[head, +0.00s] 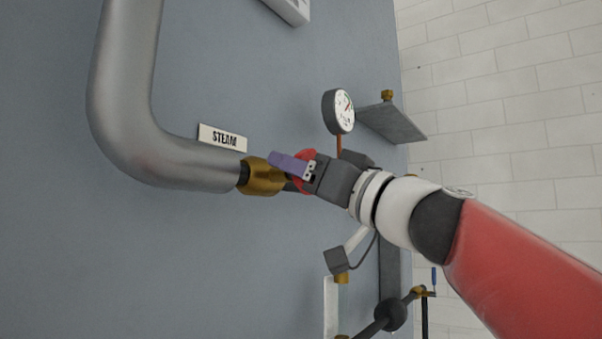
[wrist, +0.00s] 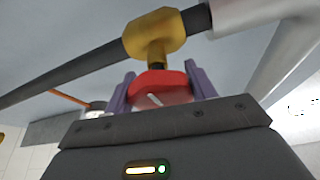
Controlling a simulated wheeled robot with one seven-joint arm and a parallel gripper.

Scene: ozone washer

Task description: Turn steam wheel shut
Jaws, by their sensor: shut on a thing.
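The red steam wheel (wrist: 162,88) sits on a brass valve (wrist: 155,35) in the wrist view. My gripper (wrist: 160,90) has its two purple fingers on either side of the wheel, shut on it. In the head view the brass valve body (head: 263,176) joins the thick grey pipe, beside the STEAM label (head: 222,137). My gripper (head: 291,166) is at the valve there, and only part of the red wheel (head: 308,156) shows behind a purple finger.
A round gauge (head: 339,111) stands just above my gripper, near a grey bracket plate (head: 392,122). The large grey pipe (head: 125,110) bends at the left. Lower down are a dark pipe and a small blue-handled valve (head: 433,280). A white brick wall is at the right.

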